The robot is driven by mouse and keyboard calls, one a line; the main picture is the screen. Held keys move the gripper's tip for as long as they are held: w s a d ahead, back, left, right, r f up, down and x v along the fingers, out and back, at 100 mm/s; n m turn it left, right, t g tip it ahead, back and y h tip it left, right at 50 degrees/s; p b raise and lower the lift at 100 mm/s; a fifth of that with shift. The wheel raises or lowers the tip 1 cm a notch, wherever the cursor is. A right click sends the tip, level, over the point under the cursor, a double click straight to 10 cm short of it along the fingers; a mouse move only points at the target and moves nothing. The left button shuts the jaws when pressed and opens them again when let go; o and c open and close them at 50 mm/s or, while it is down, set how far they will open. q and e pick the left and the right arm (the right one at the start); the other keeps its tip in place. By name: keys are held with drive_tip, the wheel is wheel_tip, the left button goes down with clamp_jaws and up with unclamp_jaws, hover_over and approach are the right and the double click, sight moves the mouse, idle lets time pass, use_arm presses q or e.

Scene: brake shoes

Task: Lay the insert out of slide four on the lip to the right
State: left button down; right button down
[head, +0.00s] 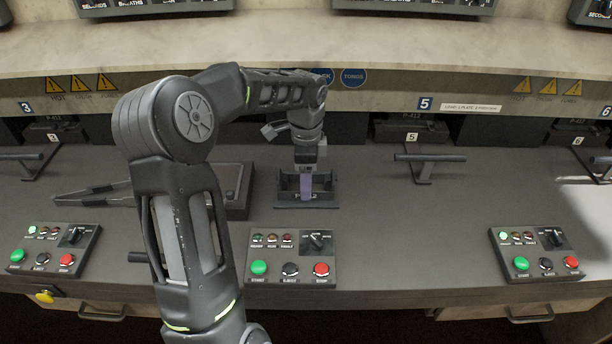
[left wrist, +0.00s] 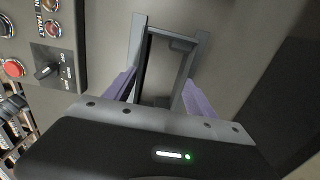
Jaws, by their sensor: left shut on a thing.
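My left gripper (head: 306,186) reaches down onto the slide (head: 325,205) that is pulled out at the middle of the bench, between the stations marked 3 and 5. Its purple fingers are shut on the insert (head: 287,186), a dark open-topped box that sits at the slide. In the left wrist view the fingers (left wrist: 160,92) press on the two long sides of the insert (left wrist: 186,62), and its inside looks empty. I cannot tell whether the insert is lifted off the slide. My right gripper is not in view. I cannot make out a separate lip on the right.
A control box (head: 292,258) with buttons stands in front of the slide; another (head: 537,254) stands at the right. A handle (head: 428,158) sticks out at station 5. The bench between is clear.

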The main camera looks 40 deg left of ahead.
use_arm(q)
drive_tip(key=shift+f, duration=0.2)
drive_tip(key=shift+c, duration=1.5)
unclamp_jaws()
wheel_tip(320, 180, up, 12)
drive_tip(key=shift+r, duration=0.25)
